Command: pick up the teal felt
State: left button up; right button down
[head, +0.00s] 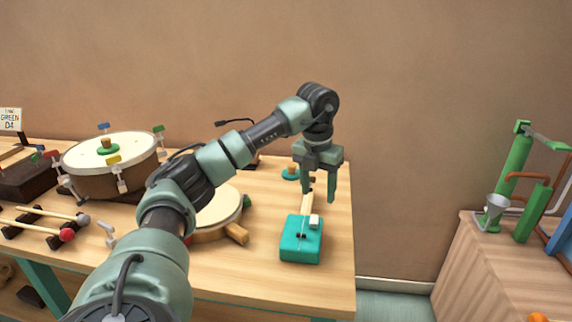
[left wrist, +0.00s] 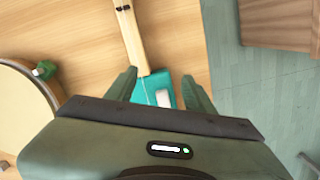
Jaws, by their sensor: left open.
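The teal felt (head: 290,174) is a small flat disc with a wooden knob on top. It lies near the table's back right, left of my left gripper in the head view. My left gripper (head: 318,200) points down, open and empty, above the right part of the table. In the left wrist view its fingers (left wrist: 158,76) are spread apart over a teal box with a wooden neck. The felt is not seen in the left wrist view. My right gripper is in neither view.
The teal box (head: 300,246) with its wooden neck stands near the table's right edge. A drum (head: 215,212) is partly behind my left arm. A larger drum (head: 108,178) and mallets (head: 45,220) are farther left. A separate bench (head: 480,275) stands right, beyond a floor gap.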

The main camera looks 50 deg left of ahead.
aim_at(291, 173)
jog(key=i+j, duration=0.15)
jog(key=j, duration=0.25)
jog(key=i+j, duration=0.1)
jog(key=j, duration=0.3)
jog(key=i+j, duration=0.15)
jog(key=j, duration=0.25)
